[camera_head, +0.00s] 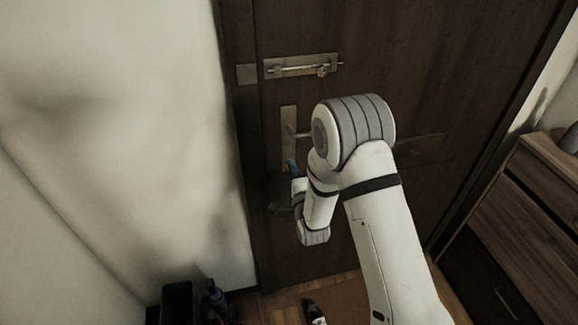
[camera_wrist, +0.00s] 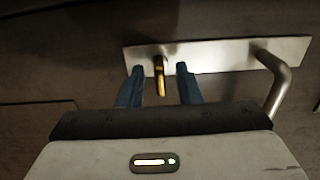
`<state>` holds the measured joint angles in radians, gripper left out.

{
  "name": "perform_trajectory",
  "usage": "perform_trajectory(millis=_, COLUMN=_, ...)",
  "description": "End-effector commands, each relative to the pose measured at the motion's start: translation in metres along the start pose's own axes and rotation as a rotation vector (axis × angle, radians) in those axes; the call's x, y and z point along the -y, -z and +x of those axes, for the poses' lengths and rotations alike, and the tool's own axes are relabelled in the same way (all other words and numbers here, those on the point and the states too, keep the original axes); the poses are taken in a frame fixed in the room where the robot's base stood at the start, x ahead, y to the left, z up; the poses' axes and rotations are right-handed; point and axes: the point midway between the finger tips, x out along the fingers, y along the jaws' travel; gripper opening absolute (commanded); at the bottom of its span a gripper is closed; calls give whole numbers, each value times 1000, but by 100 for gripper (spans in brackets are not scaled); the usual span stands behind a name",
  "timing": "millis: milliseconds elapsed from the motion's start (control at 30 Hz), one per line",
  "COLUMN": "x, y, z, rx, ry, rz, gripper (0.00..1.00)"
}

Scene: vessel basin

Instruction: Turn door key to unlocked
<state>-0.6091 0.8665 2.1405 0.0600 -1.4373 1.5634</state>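The door key (camera_wrist: 160,75) is brass-coloured and sticks out of the metal lock plate (camera_wrist: 205,57) in the wrist view. My gripper (camera_wrist: 159,72) has its two blue fingers apart, one on each side of the key, with a visible gap to it on both sides. The key is hidden in the head view. There the plate (camera_head: 288,128) shows upright on the dark door (camera_head: 430,80), and one blue finger of my gripper (camera_head: 292,168) shows near its lower end. The rest of the gripper is behind my arm.
The door handle (camera_wrist: 281,80) bends out from the plate, right of my gripper. A slide bolt (camera_head: 303,66) sits higher on the door. A wooden drawer cabinet (camera_head: 535,215) stands at the right, and dark items (camera_head: 190,300) stand on the floor by the left wall.

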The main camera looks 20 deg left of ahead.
Motion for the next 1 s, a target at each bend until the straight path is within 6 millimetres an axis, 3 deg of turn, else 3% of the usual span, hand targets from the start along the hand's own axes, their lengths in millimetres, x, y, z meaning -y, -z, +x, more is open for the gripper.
perform_trajectory(millis=133, x=0, y=0, z=12, rx=0, ry=0, rz=0, gripper=31)
perform_trajectory(millis=433, x=0, y=0, z=14, rx=0, ry=-1, rz=-1, gripper=30)
perform_trajectory(millis=800, x=0, y=0, z=14, rx=1, ry=-1, rz=-1, gripper=0)
perform_trajectory(millis=900, x=0, y=-8, z=18, rx=2, ry=-1, rz=0, gripper=0)
perform_trajectory(millis=1000, x=-1, y=-3, z=15, rx=2, ry=-1, rz=-5, gripper=0)
